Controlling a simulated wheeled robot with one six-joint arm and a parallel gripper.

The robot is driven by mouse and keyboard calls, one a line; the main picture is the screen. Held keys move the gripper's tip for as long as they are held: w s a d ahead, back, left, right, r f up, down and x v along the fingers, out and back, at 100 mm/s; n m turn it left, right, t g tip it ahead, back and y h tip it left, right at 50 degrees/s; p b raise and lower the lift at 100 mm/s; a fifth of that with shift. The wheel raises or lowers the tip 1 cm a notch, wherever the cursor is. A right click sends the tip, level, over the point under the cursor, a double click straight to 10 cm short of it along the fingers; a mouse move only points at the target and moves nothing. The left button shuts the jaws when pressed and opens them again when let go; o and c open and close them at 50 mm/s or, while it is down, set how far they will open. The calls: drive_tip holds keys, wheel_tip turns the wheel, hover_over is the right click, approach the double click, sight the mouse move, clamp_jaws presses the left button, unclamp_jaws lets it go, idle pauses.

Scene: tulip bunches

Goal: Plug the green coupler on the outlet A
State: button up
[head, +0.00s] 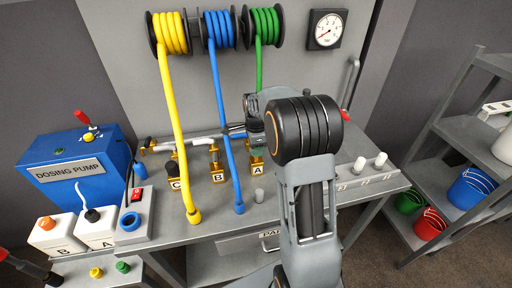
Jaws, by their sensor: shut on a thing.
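The green hose (259,68) hangs from the right-hand reel and runs down behind my arm. My gripper (254,138) is at the back of the bench, just above outlet A, and is shut on the green coupler at the hose's end. The coupler is mostly hidden by the gripper and arm. Outlet A (257,166) is a brass fitting with a letter A label, right of outlets B (217,176) and C (176,184). I cannot tell whether the coupler touches outlet A.
The yellow hose (172,120) and blue hose (225,120) hang to the left, their ends at the bench (222,218). A blue dosing pump (75,165) is at left; a shelf (460,135) with buckets is at right.

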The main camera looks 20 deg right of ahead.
drive_tip(key=shift+f+b, duration=0.9)
drive_tip(key=shift+f, duration=0.55)
drive_tip(key=o, duration=1)
drive_tip(key=shift+r, duration=0.2)
drive_tip(key=shift+r+p, duration=1.95)
drive_tip(key=shift+r, duration=0.4)
